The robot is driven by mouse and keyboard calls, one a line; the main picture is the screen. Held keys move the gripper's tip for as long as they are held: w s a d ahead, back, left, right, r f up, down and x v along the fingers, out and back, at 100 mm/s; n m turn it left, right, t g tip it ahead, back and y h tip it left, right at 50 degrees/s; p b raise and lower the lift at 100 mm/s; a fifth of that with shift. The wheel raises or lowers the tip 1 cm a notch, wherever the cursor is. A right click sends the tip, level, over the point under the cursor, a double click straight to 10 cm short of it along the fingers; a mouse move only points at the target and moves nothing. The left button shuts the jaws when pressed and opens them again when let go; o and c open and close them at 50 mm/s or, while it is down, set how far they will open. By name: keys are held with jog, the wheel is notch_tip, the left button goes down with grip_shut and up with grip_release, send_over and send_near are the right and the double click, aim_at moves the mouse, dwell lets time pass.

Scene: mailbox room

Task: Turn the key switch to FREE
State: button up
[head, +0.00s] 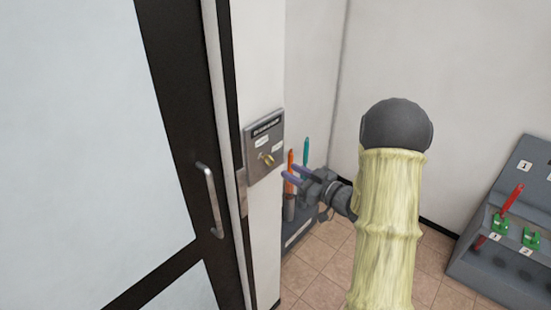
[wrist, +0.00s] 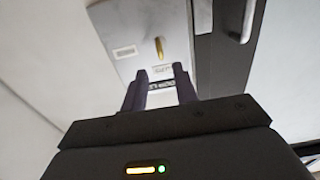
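The key switch (head: 264,146) is a grey metal plate on the white wall post beside the door. It has a dark header strip and two small white labels, whose text is too small to read. A brass key (head: 266,159) sticks out below the labels. In the wrist view the plate (wrist: 138,28) is ahead and the key (wrist: 159,48) stands just beyond the fingertips. My gripper (head: 288,171) is open and empty, to the right of the key and apart from it. Its two purple fingers also show in the wrist view (wrist: 161,71). I cannot tell the key's exact angle.
A dark-framed glass door (head: 170,110) with a metal handle (head: 209,200) is left of the post. Behind my gripper, orange and teal upright handles (head: 306,150) stand in a rack. A grey console (head: 490,265) with red and green parts is at right. Tiled floor is clear between.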

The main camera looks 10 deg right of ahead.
aim_at(273, 162)
jog(key=p+x, duration=0.2)
jog(key=x, duration=0.5)
jog(key=shift+w+a, duration=0.15)
grip_shut()
